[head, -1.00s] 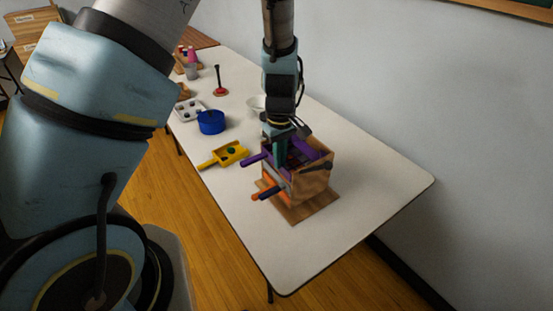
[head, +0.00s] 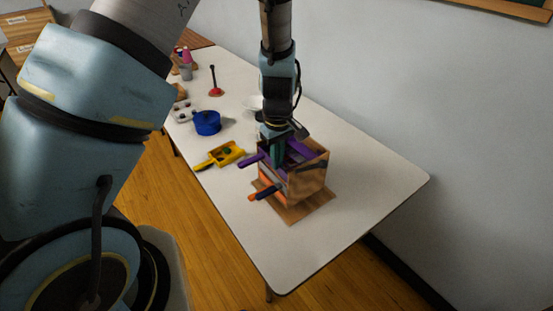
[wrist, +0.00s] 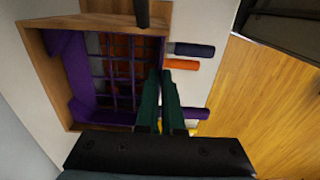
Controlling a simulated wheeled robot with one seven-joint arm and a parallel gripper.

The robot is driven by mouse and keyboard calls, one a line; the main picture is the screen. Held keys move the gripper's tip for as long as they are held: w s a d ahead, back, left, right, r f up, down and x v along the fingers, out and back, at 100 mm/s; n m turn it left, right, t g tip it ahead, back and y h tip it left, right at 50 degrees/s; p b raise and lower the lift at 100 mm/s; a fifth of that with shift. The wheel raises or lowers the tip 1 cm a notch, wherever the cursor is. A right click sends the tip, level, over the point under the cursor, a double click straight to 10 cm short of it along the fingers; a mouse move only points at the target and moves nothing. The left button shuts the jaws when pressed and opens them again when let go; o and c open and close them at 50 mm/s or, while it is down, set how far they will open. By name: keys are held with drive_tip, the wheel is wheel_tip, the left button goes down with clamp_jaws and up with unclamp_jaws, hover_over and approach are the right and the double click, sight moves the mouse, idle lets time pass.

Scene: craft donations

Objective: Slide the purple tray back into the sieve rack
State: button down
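The purple tray (head: 299,149) with a grid bottom sits in the top of the wooden sieve rack (head: 311,181). Its purple handle (head: 250,160) sticks out at the rack's front side, and also shows in the wrist view (wrist: 198,113). My gripper (head: 277,157) points down at the tray's handle-side wall. In the wrist view, its two green fingers (wrist: 160,75) stand close on either side of that wall and appear shut on it. The fingers hide part of the wall and the root of the handle.
An orange handle (wrist: 181,65) and a dark handle (wrist: 194,50) stick out of the rack below. A yellow tray (head: 227,153), a blue round container (head: 207,123) and a red-based tool (head: 216,91) stand farther along the table (head: 372,187). The near table end is clear.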

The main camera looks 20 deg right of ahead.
drive_tip(key=c, duration=1)
unclamp_jaws()
drive_tip(key=shift+r, duration=0.1)
